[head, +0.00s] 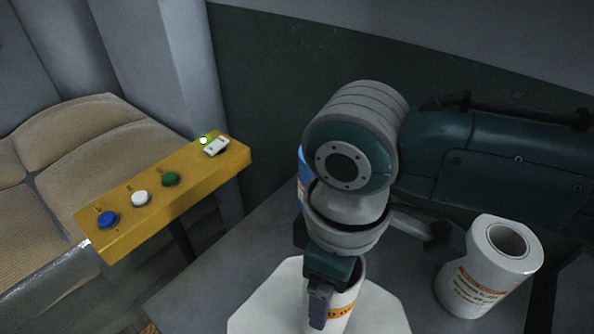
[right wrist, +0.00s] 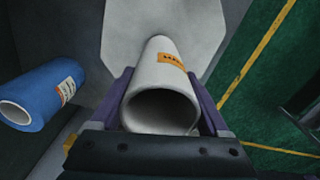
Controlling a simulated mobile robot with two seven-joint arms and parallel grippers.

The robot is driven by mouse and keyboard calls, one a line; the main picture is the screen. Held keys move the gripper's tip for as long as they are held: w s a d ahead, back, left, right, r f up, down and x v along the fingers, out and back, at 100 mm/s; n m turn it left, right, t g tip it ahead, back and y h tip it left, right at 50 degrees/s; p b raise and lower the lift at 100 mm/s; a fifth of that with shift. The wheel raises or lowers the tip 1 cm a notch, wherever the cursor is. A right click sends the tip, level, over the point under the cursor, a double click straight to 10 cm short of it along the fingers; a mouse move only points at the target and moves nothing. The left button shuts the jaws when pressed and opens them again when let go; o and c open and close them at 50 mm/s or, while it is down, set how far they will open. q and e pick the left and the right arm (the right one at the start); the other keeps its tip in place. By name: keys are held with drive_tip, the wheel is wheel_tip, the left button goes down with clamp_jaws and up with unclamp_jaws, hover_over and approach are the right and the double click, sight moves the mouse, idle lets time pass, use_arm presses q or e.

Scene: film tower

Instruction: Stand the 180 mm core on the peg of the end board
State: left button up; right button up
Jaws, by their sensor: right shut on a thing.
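My right gripper (head: 322,306) is shut on a white hollow core (head: 346,304) with an orange label. In the right wrist view my purple fingers (right wrist: 162,108) hold this core (right wrist: 158,78) on both sides, with its open end towards the camera. The label is too small to read, so I cannot tell its length. The white, cut-cornered end board (head: 262,306) lies beneath the core, and it also shows in the right wrist view (right wrist: 200,22). The core hides the peg, and I cannot tell whether the core touches the board. My left gripper is not in view.
A blue core (right wrist: 42,98) is beside the board, partly hidden behind my arm in the head view. A yellow button panel (head: 185,205) and tan wrapped goods (head: 75,150) are at the left.

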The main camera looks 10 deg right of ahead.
drive_tip(key=shift+f, duration=0.25)
drive_tip(key=shift+f+b, duration=0.35)
drive_tip(key=shift+f, duration=0.35)
drive_tip(key=shift+f+b, duration=0.35)
drive_tip(key=shift+b, duration=0.1)
drive_tip(key=shift+f, duration=0.45)
drive_tip(key=shift+f+b, duration=0.15)
drive_tip(key=shift+b, duration=0.25)
drive_tip(key=shift+f, duration=0.4)
drive_tip(key=shift+f+b, duration=0.65)
drive_tip(key=shift+b, duration=0.1)
